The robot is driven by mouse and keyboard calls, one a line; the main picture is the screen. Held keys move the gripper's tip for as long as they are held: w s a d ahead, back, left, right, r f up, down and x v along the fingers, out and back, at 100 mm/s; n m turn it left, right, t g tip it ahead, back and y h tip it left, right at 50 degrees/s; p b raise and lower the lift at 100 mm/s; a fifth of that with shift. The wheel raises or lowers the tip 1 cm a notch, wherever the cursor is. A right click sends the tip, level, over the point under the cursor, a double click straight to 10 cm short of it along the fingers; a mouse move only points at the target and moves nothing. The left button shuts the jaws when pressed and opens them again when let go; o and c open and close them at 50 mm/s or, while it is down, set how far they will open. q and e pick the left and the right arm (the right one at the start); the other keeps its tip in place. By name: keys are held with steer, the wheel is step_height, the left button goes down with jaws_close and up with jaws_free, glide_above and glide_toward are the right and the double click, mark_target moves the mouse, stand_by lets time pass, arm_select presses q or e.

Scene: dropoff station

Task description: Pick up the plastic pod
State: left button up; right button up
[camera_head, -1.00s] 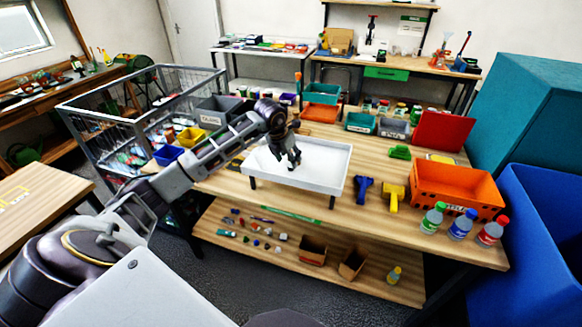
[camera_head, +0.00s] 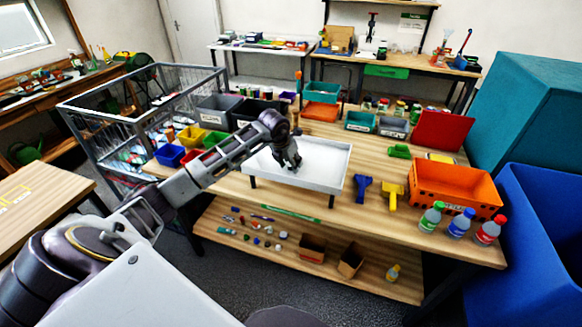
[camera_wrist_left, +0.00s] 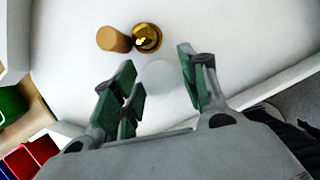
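My left gripper (camera_head: 291,163) is over the white tray (camera_head: 328,178) on the wooden table. In the left wrist view its green-padded fingers (camera_wrist_left: 158,90) are spread apart. A pale, round, whitish thing (camera_wrist_left: 160,76), faint against the white tray floor, shows between the fingers; it looks like the plastic pod. I cannot tell whether the fingers touch it. A gold round pod (camera_wrist_left: 147,38) and a brown cork-like cylinder (camera_wrist_left: 113,39) lie beside each other beyond the fingertips. The tray's small contents cannot be made out in the head view. My right gripper is not in view.
Blue (camera_head: 170,155) and yellow (camera_head: 192,136) bins stand left of the tray. A blue tool (camera_head: 362,189) and a yellow tool (camera_head: 392,196) lie to its right, before an orange crate (camera_head: 470,203) and several bottles. A wire cage (camera_head: 100,150) stands at left.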

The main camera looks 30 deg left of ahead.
arm_select(q)
steer(key=c, duration=0.3)
steer(key=shift+r, duration=0.1)
steer(key=shift+r+b, duration=0.95)
steer(key=shift+r, duration=3.95)
